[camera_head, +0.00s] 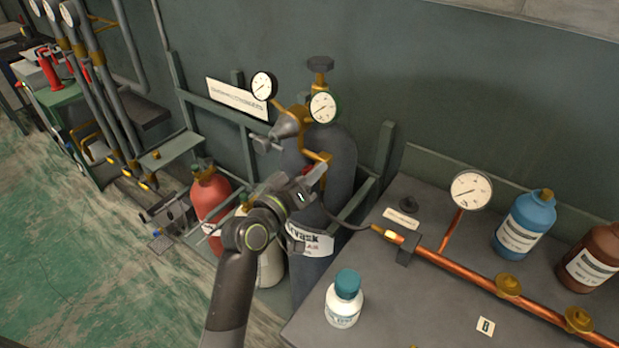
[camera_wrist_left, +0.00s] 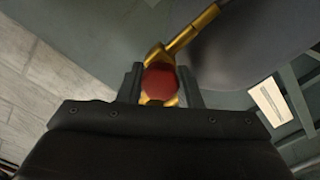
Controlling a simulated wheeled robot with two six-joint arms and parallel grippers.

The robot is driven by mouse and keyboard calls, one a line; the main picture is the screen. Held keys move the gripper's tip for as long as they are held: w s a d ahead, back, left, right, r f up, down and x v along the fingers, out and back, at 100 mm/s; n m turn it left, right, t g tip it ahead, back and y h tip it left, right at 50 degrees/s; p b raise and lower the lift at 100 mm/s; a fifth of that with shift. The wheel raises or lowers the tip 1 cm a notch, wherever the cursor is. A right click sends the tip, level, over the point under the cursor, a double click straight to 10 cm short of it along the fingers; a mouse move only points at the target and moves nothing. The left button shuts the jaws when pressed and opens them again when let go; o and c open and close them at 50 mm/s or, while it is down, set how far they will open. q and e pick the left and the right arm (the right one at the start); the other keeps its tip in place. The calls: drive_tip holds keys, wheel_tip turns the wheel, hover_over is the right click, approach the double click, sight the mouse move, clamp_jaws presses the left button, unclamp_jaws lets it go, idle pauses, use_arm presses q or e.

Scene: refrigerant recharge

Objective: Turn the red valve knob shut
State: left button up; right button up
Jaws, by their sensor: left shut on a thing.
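The red valve knob (camera_wrist_left: 160,82) shows in the left wrist view, between the two fingers of my left gripper (camera_wrist_left: 161,80). It is on a brass valve body, with a brass stem (camera_wrist_left: 192,33) running up and to the right. In the head view my left gripper (camera_head: 312,180) is at the front of the tall dark grey cylinder (camera_head: 338,152), just below its brass fittings (camera_head: 316,157). There the gripper hides the knob. The left gripper is shut on the knob. My right gripper is in neither view.
Two gauges (camera_head: 323,107) sit by the brass fittings. A red cylinder (camera_head: 209,194) stands left of my arm. A grey bench (camera_head: 398,310) at the right carries a copper pipe (camera_head: 455,262), a gauge, and white, blue and brown bottles. A hose runs from the pipe toward the cylinder.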

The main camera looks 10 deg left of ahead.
use_arm(q)
drive_tip(key=shift+f+m, duration=0.2)
drive_tip(key=shift+m, duration=0.5)
drive_tip(key=o, duration=1)
drive_tip(key=shift+r, duration=0.15)
drive_tip(key=b+v, duration=0.3)
drive_tip(key=v, duration=1.4)
drive_tip(key=shift+s+a, duration=0.1)
drive_tip(key=shift+s, duration=0.15)
drive_tip(key=shift+w, duration=0.1)
